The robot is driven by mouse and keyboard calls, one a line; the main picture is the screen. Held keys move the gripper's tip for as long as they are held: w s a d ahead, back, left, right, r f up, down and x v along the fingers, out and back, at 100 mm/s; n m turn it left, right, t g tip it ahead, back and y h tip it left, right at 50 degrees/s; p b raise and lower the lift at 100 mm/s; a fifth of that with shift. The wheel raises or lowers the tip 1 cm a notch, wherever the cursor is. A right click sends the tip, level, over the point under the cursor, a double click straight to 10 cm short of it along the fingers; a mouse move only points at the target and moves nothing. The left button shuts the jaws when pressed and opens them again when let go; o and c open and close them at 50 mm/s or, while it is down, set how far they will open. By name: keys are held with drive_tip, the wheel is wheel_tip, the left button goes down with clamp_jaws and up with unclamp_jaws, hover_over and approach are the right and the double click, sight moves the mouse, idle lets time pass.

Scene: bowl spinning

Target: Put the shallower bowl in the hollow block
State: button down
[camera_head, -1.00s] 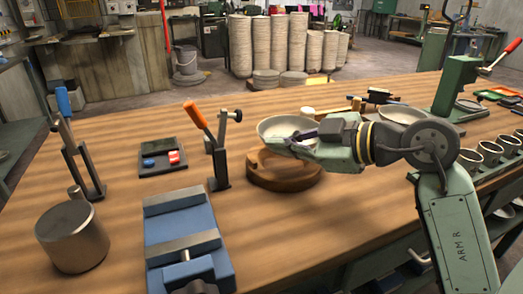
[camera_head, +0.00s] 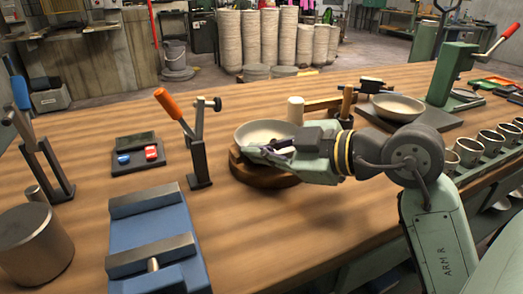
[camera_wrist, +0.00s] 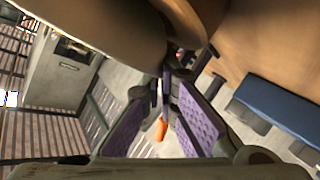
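A wide pale bowl (camera_head: 262,131) is at the round brown hollow block (camera_head: 262,174), its underside overlapping the block's top. I cannot tell whether it rests fully in the hollow. My gripper (camera_head: 275,148) is shut on the bowl's near right rim. In the wrist view, the purple-padded fingers of my gripper (camera_wrist: 166,76) come together at the bowl's edge, with the bowl (camera_wrist: 95,22) at upper left and the block (camera_wrist: 195,18) beside it. A second pale bowl (camera_head: 397,105) sits on a dark board at the right, apart from my gripper.
An orange-handled clamp (camera_head: 190,135) stands just left of the block. A blue vise (camera_head: 155,240) and a metal cylinder (camera_head: 35,245) are at front left. Several cups (camera_head: 470,150) line the right edge.

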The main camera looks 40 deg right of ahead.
drive_tip(key=shift+f+b, duration=0.5)
drive_tip(key=shift+f, duration=0.1)
drive_tip(key=c, duration=1.8)
unclamp_jaws()
drive_tip(key=shift+f, duration=0.1)
